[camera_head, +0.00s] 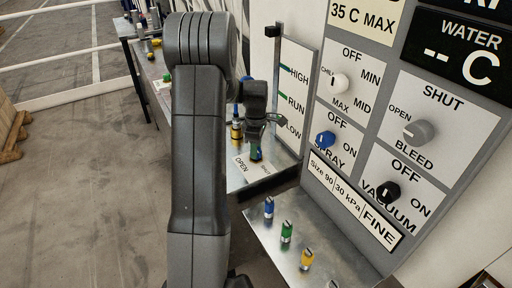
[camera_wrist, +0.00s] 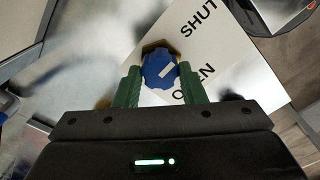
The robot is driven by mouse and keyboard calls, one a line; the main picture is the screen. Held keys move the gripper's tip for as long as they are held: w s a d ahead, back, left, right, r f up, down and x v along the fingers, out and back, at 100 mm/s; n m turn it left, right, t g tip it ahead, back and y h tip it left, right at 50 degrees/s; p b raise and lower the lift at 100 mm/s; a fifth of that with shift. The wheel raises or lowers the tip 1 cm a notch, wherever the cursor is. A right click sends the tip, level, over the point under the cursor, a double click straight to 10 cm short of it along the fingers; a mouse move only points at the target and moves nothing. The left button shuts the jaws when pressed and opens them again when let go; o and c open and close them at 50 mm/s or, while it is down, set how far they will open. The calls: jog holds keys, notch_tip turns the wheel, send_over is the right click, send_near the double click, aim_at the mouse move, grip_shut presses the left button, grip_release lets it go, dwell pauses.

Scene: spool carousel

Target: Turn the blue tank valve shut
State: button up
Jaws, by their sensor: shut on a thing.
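The blue tank valve knob (camera_wrist: 159,70) with a white pointer line sits on a brass-coloured base on a white plate (camera_wrist: 225,65), between my green fingertips in the wrist view. My gripper (camera_wrist: 160,80) is shut on the knob, one finger on each side. The pointer line aims right and slightly up, between the words SHUT and OPEN on the plate. In the head view my gripper (camera_head: 256,152) points down at the plate marked OPEN (camera_head: 241,167); the knob itself is mostly hidden there.
A panel (camera_head: 375,65) with several knobs stands to the right. Blue, green and yellow pieces (camera_head: 286,232) stand on a metal shelf in front of it. A HIGH/RUN/LOW gauge board (camera_head: 296,88) is close behind my gripper. Bare floor (camera_head: 90,190) lies to the left.

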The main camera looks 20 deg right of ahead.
jog(key=o, duration=1)
notch_tip(320, 180, up, 14)
jog(key=shift+b, duration=0.4)
jog(key=shift+f, duration=0.15)
notch_tip(320, 180, down, 14)
jog(key=shift+r+p, duration=0.15)
jog(key=shift+p, duration=0.25)
jog(key=shift+r, duration=0.1)
